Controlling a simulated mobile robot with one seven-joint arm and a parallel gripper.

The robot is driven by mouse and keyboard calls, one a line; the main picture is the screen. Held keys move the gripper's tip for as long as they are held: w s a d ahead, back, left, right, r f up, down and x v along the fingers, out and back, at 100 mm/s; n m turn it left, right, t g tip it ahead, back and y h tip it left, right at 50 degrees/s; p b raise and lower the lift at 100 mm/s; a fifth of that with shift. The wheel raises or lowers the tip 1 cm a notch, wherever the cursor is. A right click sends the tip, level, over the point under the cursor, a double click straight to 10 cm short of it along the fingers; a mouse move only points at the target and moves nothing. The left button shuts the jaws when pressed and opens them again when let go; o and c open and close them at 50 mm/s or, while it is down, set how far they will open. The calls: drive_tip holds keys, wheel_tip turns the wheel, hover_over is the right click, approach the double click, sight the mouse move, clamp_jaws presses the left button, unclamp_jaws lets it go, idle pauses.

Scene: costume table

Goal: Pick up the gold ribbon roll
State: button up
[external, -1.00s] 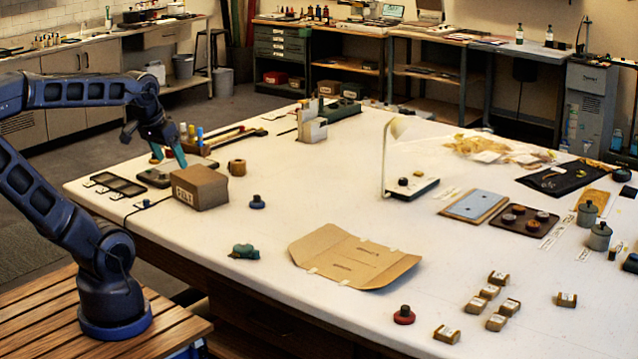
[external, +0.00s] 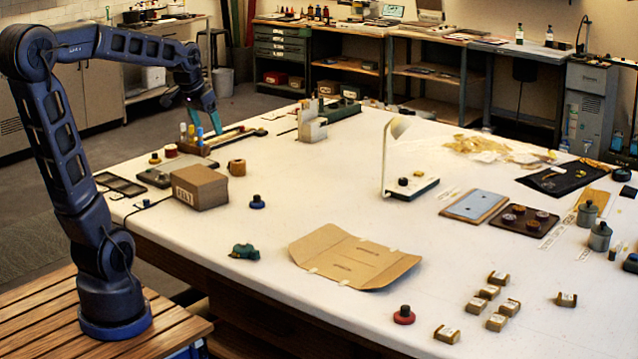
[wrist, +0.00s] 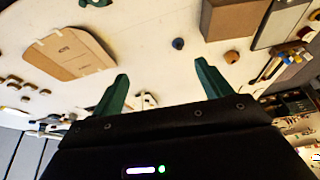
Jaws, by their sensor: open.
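A small gold-brown roll (external: 237,167), which looks like the gold ribbon roll, stands on the white table just right of the brown felt box (external: 200,187). In the wrist view the roll (wrist: 231,57) is right of the fingers, near the box (wrist: 232,18). My gripper (external: 205,119) is open and empty, with its green fingers pointing down, raised above the table's far left part. In the wrist view its fingers (wrist: 162,74) stand wide apart with nothing between them.
A dark blue spool (external: 257,202) stands right of the box. Red spools (external: 171,150) and a dark tray (external: 174,170) lie behind the box. Coloured bottles (external: 190,134) stand behind those. A white lamp (external: 386,160) stands mid-table. The table between roll and lamp is clear.

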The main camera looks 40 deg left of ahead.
drive_tip(key=w+a+f, duration=0.1)
drive_tip(key=w+a, duration=0.2)
drive_tip(key=w, duration=0.3)
drive_tip(key=w+a+f, duration=0.1)
drive_tip(key=w+a, duration=0.2)
drive_tip(key=w, duration=0.4)
drive_tip(key=m+h, duration=0.1)
approach(238, 161)
drive_tip(key=shift+x, duration=5.6)
drive_tip(key=shift+a, duration=0.1)
drive_tip(key=c, duration=1.1)
drive_tip(key=shift+r, duration=0.1)
